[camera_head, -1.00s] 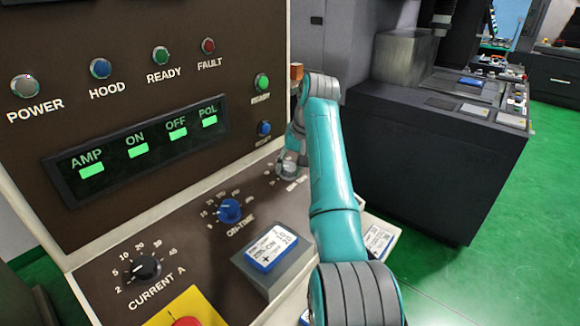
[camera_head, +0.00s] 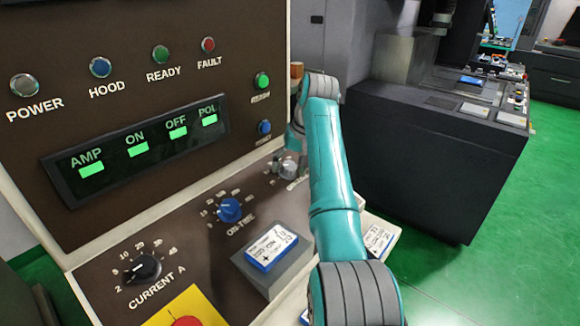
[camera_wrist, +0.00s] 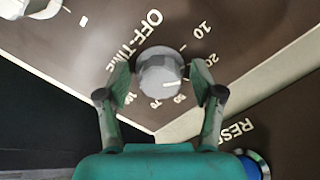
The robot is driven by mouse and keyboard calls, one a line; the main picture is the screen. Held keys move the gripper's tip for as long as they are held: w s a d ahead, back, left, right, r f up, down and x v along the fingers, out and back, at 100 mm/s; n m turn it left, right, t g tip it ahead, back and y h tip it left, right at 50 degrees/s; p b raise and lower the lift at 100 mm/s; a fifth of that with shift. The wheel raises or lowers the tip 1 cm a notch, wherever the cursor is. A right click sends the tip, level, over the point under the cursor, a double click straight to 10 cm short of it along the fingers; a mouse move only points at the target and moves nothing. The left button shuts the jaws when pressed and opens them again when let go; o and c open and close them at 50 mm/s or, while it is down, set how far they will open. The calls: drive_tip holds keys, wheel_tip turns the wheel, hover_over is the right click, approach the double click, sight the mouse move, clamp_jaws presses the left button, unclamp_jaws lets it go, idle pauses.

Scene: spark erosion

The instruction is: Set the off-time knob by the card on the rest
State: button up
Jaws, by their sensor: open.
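The off-time knob (camera_wrist: 158,75) is grey and round. In the wrist view its white pointer mark points to the right of the picture, and the "OFF-TIME" label and scale numbers surround it. My gripper (camera_wrist: 160,82) is open, with one finger on each side of the knob; I cannot tell whether they touch it. In the head view the knob (camera_head: 287,169) shows beside my teal arm, which hides part of its scale. A blue-edged white card (camera_head: 270,247) lies on a grey block-shaped rest (camera_head: 278,275); its print is too small to read surely.
The blue on-time knob (camera_head: 229,210) and black current knob (camera_head: 145,267) stand left of my arm. A red button on a yellow plate (camera_head: 190,306) is at the front. Another white card (camera_head: 379,238) lies right of my arm. The lit display (camera_head: 135,150) is above.

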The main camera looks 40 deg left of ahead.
drive_tip(key=v, duration=1.2)
idle(0.3)
